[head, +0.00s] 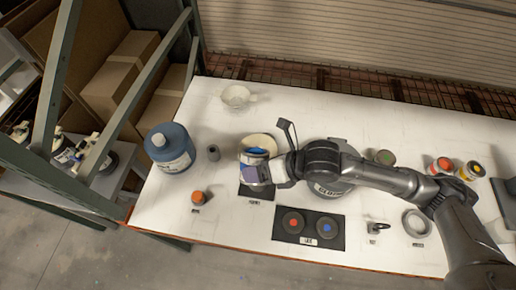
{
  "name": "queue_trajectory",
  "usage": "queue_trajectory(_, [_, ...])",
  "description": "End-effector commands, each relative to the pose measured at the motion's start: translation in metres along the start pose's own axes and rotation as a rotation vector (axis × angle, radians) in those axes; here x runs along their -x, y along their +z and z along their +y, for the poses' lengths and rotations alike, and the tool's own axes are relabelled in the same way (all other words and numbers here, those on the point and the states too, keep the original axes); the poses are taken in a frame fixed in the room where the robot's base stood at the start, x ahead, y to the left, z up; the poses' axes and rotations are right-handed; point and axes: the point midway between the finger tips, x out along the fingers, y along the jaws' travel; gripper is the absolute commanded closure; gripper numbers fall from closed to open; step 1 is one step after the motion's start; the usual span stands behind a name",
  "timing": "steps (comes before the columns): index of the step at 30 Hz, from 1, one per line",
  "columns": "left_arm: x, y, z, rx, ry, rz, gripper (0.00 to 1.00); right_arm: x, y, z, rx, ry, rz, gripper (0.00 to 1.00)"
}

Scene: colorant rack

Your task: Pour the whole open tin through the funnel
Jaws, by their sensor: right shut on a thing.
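My right gripper (268,170) reaches in from the right and is shut on a small tin (252,174). The tin is held over the black mat, and its blue top or contents (256,152) face up and toward the back; its exact tilt is hard to tell. A cream round rim (262,139), possibly the funnel, shows just behind the tin, partly hidden by it. I cannot tell whether the two touch. My left gripper is not in view.
A large blue jug (170,148) stands left, beside a small grey cylinder (209,138). A white handled cup (237,97) stands behind. An orange-topped jar (199,198) is front left. A black pad (280,235) with two lids lies in front. Small tins (442,166) stand right.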

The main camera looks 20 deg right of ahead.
Motion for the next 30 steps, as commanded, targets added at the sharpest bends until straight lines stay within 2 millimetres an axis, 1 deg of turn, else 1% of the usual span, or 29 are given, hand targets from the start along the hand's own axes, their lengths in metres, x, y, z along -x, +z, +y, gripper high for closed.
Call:
queue_trajectory(14, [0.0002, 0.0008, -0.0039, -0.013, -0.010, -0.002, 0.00, -0.0006, 0.0001, -0.0008, -0.030, 0.012, 0.018, 0.55])
queue_trajectory(30, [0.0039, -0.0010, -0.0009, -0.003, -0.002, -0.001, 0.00, 0.0006, 0.0018, -0.0001, -0.064, 0.025, 0.041, 0.55])
